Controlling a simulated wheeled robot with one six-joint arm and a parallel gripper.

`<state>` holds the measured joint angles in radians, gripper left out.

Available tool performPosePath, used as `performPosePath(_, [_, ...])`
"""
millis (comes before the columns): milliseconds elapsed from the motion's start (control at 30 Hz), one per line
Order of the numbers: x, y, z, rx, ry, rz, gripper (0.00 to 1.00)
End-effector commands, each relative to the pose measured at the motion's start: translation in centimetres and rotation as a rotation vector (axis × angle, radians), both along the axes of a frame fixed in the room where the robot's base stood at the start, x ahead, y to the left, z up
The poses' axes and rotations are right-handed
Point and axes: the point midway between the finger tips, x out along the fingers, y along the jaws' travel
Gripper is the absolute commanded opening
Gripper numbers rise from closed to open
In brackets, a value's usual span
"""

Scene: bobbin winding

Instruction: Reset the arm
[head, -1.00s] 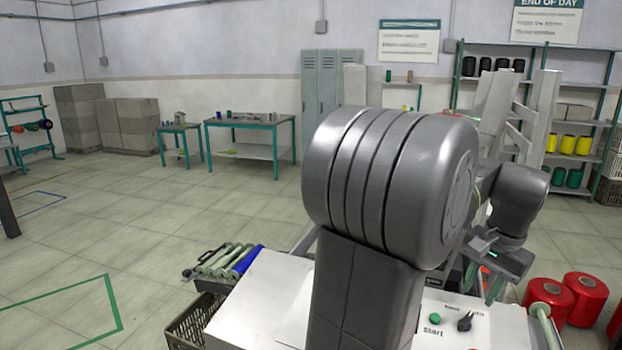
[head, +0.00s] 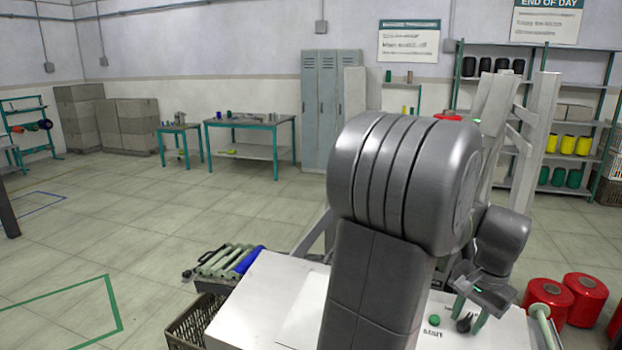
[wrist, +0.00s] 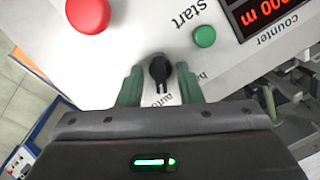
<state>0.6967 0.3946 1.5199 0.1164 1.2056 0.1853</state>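My gripper (head: 469,313) is low over the white control panel (head: 500,335) at the front right of the head view. In the wrist view, the two green fingers of my gripper (wrist: 160,75) stand apart on either side of a black selector knob (wrist: 158,68). A gap shows between the knob and each finger; the gripper holds nothing. The knob also shows in the head view (head: 465,322), partly behind a finger. The label "auto" is partly covered by my gripper in the wrist view.
A green start button (wrist: 204,36), a red button (wrist: 88,14) and a red-digit counter (wrist: 265,14) are close to the fingers. Red spools (head: 586,298) stand right of the panel. A dark crate (head: 196,322) is at the left. The floor at left is clear.

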Motion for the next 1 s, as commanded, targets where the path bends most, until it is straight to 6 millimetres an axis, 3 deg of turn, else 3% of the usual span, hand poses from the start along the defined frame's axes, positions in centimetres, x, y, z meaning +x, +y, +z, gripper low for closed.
performPosePath(700, [0.13, 0.2, -0.22, -0.14, 0.058, 0.685, 0.33])
performPosePath(1000, [0.14, 0.22, -0.04, -0.183, 0.076, 0.888, 0.33])
